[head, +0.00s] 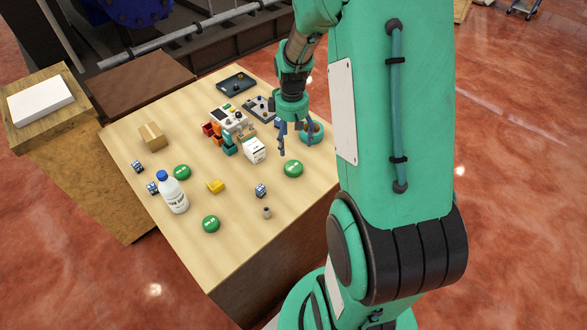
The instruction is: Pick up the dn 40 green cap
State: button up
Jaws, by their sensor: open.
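Several round green items with white lettering lie on the wooden table (235,268). One green cap (293,169) is at the right, another green cap (181,172) is at the left, and a third green cap (211,224) is near the front. The lettering is too small to tell which is the dn 40 cap. My gripper (296,148) points down, open and with nothing visible between its fingers. In the picture it is just above the right green cap; its height over the table is hard to judge.
A white carton (254,150), yellow block (215,186) and small cylinder (267,212) are on the table. A dispenser-like assembly (228,122) and dark trays (236,83) are behind. The front table area is clear.

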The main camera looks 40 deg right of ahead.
send_over(293, 166)
notch_tip(293, 166, down, 8)
jog(key=shift+w+r+b, duration=0.1)
jog(key=shift+b, duration=0.2)
jog(key=shift+f+b, duration=0.3)
jog(key=shift+f, duration=2.3)
jog(key=c, duration=1)
